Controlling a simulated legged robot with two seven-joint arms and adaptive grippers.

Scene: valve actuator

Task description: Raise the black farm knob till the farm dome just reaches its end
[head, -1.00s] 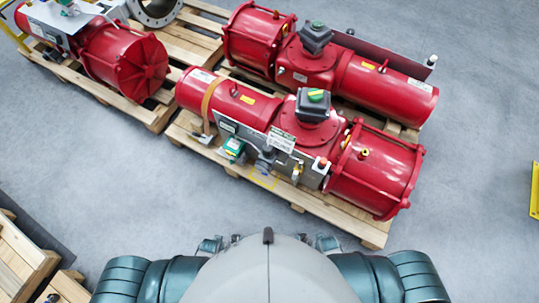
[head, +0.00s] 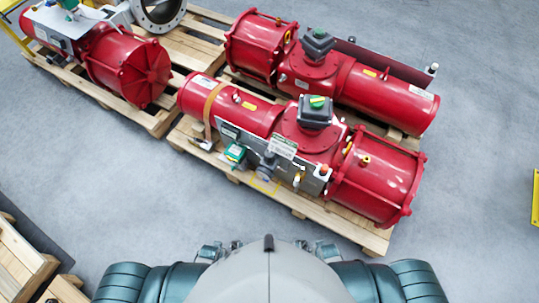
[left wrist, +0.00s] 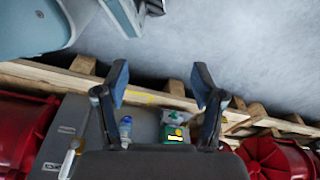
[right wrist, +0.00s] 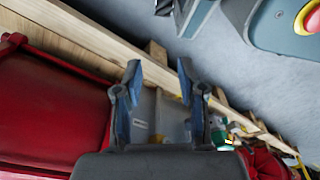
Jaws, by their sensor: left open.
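The near red actuator (head: 380,180) carries a dark box with a green and yellow dome (head: 317,101) on top. A dark rounded knob (head: 267,160) sits on its front panel, right of a green box (head: 235,153). I cannot tell for sure that these are the farm knob and dome, or whether the dome is at its end. My left gripper (left wrist: 160,72) is open and empty, above the pallet edge; the green box also shows in the left wrist view (left wrist: 174,130). My right gripper (right wrist: 159,68) is open and empty near the panel. Neither gripper shows clearly in the head view.
Another red unit (head: 128,70) is at upper left. The wooden pallet (head: 345,235) edges the near side.

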